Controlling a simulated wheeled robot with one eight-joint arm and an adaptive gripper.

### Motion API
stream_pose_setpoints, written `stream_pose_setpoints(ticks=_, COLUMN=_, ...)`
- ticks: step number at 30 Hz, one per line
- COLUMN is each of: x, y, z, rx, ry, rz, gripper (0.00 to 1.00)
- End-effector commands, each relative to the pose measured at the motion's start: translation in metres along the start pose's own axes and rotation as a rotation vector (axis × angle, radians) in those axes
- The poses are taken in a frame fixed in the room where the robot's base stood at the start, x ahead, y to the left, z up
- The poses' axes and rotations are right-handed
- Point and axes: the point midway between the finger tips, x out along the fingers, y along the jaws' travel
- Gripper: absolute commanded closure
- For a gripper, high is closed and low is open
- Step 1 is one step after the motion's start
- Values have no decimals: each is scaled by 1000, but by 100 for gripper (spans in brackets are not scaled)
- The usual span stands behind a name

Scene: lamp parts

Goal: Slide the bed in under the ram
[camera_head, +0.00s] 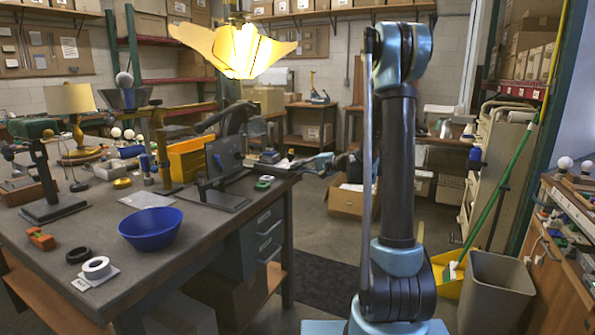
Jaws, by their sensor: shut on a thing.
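A dark upright panel (224,155) stands on a flat dark base plate (212,199) near the right edge of the workbench; I take this to be the bed. My gripper (262,160) reaches in from the right, just beside the panel, and is shut on its right side; the exact contact is small and partly hidden. A black stand (42,175) with a column and a side arm is at the bench's left; I cannot tell for sure whether it carries the ram.
A blue bowl (151,228), a white ring (96,266) and a black ring (78,255) lie on the front of the bench (125,290). A yellow bin (187,158) stands behind the panel. A lit yellow lamp shade (235,48) hangs above. My upright arm link hides part of the right.

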Motion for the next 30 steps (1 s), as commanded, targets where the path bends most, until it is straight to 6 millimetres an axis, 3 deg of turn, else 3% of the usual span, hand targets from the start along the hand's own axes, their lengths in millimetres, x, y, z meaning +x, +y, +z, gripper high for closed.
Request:
stream_pose_setpoints(ticks=3, x=0, y=0, z=-2, rx=-1, ry=4, rz=0, gripper=100)
stream_pose_setpoints(ticks=4, x=0, y=0, z=-2, rx=-1, ry=4, rz=0, gripper=88)
stream_pose_setpoints(ticks=6, x=-1, y=0, z=-2, rx=-1, ry=5, rz=1, gripper=72)
stream_pose_setpoints(ticks=22, x=-6, y=0, z=-2, rx=0, ry=5, rz=0, gripper=71)
stream_pose_setpoints(ticks=30, x=-43, y=1, z=-3, rx=2, ry=8, rz=1, gripper=71)
